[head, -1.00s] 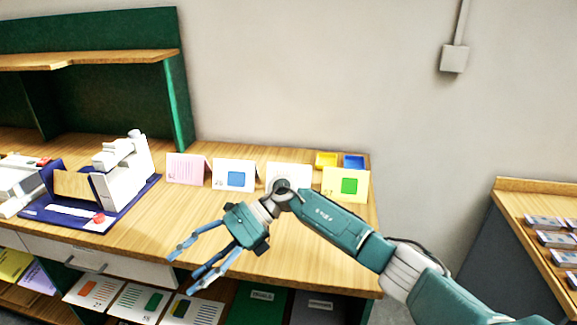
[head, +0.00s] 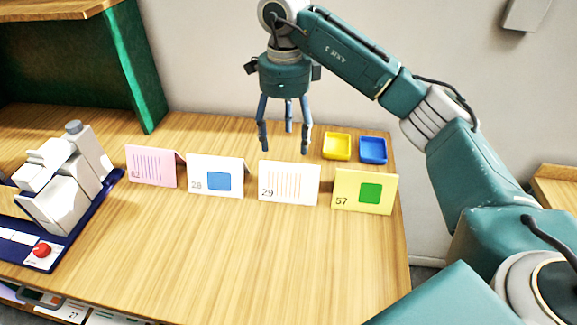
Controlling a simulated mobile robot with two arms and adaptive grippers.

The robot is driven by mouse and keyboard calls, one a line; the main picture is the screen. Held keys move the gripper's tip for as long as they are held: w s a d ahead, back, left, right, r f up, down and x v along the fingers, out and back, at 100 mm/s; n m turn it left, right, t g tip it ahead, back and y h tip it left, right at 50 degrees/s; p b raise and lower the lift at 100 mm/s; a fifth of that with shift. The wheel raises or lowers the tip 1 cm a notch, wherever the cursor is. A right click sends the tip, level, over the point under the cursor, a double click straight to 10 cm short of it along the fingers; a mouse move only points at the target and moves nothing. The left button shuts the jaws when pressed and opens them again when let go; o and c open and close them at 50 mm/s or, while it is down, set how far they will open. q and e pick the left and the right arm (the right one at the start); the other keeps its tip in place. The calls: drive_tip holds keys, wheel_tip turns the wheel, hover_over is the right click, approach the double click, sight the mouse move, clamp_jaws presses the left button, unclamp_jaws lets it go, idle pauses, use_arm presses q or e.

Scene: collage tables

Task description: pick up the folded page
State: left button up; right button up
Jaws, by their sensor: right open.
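Several folded pages stand like tents in a row on the wooden table. They are a pink page marked 62 (head: 151,166), a white page with a blue square marked 28 (head: 216,177), a white page with orange stripes marked 29 (head: 289,183) and a yellow page with a green square marked 57 (head: 364,191). Which one the task means, I cannot tell. My right gripper (head: 284,148) is open and empty, fingers pointing down, above or just behind the striped white page 29. Its fingertips look apart from the page. My left gripper is out of view.
A yellow tray (head: 337,146) and a blue tray (head: 373,150) stand behind the yellow page. A white machine on a blue base with a red button (head: 42,250) is at the left. A green shelf unit (head: 138,70) rises behind it. The table's front middle (head: 230,260) is clear.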

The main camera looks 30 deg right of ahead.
sight(289, 170)
drive_tip(key=f, duration=0.3)
drive_tip(key=shift+s+f+p, duration=0.25)
drive_tip(key=shift+f+p, duration=0.05)
drive_tip(key=shift+p, duration=0.05)
drive_tip(key=f, duration=0.1)
drive_tip(key=f+p, duration=0.1)
drive_tip(key=f, duration=0.1)
drive_tip(key=f+p, duration=0.1)
drive_tip(key=shift+s+d+f, duration=0.15)
drive_tip(key=shift+s+f, duration=0.15)
drive_tip(key=shift+s, duration=0.1)
drive_tip(key=shift+f, duration=0.55)
drive_tip(key=shift+w, duration=0.1)
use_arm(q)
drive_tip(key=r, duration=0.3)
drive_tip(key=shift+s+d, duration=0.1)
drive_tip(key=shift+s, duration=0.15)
use_arm(e)
drive_tip(key=c, duration=0.9)
drive_tip(key=shift+o, duration=0.2)
